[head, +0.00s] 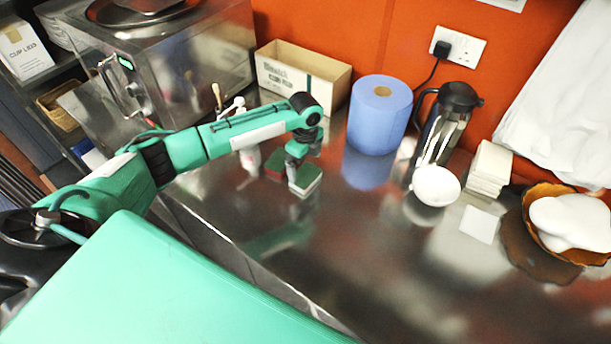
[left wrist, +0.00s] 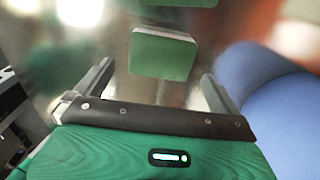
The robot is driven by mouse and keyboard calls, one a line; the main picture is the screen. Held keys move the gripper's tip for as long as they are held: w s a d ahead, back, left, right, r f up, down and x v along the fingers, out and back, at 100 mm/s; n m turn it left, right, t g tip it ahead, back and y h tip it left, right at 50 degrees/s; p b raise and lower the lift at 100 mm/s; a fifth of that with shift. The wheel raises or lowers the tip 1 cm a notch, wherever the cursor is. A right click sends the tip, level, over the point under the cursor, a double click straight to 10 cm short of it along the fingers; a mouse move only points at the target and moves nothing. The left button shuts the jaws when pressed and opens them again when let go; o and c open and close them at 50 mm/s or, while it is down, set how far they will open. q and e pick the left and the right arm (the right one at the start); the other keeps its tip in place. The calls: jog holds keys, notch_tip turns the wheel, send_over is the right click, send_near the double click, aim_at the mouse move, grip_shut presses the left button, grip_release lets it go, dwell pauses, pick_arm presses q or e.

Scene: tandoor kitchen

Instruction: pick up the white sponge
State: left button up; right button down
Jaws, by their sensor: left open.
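A small sponge-like block (head: 305,179), green on top with a white lower edge, lies on the steel counter below my left gripper (head: 299,157). It is the likeliest match for the white sponge. In the left wrist view, the green block (left wrist: 163,53) with a pale edge shows ahead, between the lines of the two fingers. My left gripper is open, its fingers (left wrist: 155,87) apart and empty. Whether they touch the block cannot be told. A second green block (head: 277,163) lies just behind and left, partly hidden by the gripper. My right gripper is not in view.
A blue paper roll (head: 380,115) stands right of the gripper. A cardboard box (head: 303,77) is behind it. Farther right are a jug (head: 452,112), white bowl (head: 435,186), white stack (head: 490,167) and brown bowl (head: 540,207). The front middle of the counter is clear.

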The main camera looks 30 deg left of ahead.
aim_at(305, 174)
pick_arm(q)
notch_tip(305, 174, down, 4)
jog(key=shift+w+f+p, duration=0.1)
jog(key=shift+p, duration=0.95)
jog(key=shift+f, duration=0.3)
jog(key=c, duration=0.8)
